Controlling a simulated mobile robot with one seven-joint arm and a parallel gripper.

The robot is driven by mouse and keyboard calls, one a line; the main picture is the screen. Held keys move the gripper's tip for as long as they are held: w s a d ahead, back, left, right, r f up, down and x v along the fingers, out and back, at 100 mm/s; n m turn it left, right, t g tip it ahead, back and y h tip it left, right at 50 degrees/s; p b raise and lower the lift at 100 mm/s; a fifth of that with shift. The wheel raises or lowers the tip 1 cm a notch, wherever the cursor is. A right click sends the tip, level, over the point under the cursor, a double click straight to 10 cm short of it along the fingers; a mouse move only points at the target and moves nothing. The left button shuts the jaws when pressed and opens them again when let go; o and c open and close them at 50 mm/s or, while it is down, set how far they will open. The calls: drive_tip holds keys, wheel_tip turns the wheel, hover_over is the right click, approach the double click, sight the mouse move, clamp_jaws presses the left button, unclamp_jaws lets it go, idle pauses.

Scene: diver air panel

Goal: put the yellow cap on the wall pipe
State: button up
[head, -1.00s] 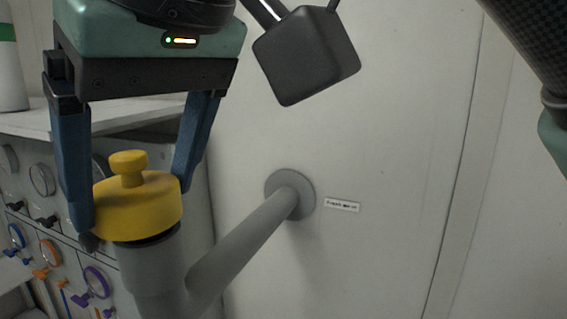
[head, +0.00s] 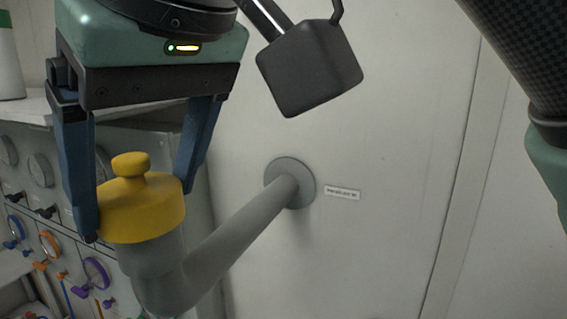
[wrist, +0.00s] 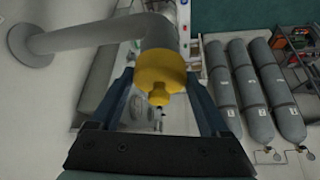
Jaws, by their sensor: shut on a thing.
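The yellow cap (head: 141,208), with a small knob on top, sits upright over the open end of the grey wall pipe (head: 237,230). The dark band seen below the cap a second ago is covered, and the cap's lower edge meets the grey pipe collar. My gripper (head: 137,215) points down from above, its two blue fingers shut on the cap's sides. In the wrist view the yellow cap (wrist: 160,74) lies between the fingers, against the end of the grey pipe (wrist: 90,36).
The pipe comes out of a round wall flange (head: 290,183) beside a small white label (head: 342,193). A panel of gauges and coloured valves (head: 50,245) stands close at left. Several grey cylinders (wrist: 250,90) stand at right in the wrist view. The wall at right is clear.

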drive_tip(key=shift+w+f+b, duration=0.2)
drive_tip(key=shift+f+b, duration=0.2)
drive_tip(key=shift+f, duration=0.4)
drive_tip(key=o, duration=1.2)
drive_tip(key=shift+r, duration=0.1)
drive_tip(key=shift+c, duration=0.2)
drive_tip(key=shift+r, duration=0.1)
drive_tip(key=p+v, duration=1)
drive_tip(key=v, duration=0.3)
drive_tip(key=shift+a, duration=0.1)
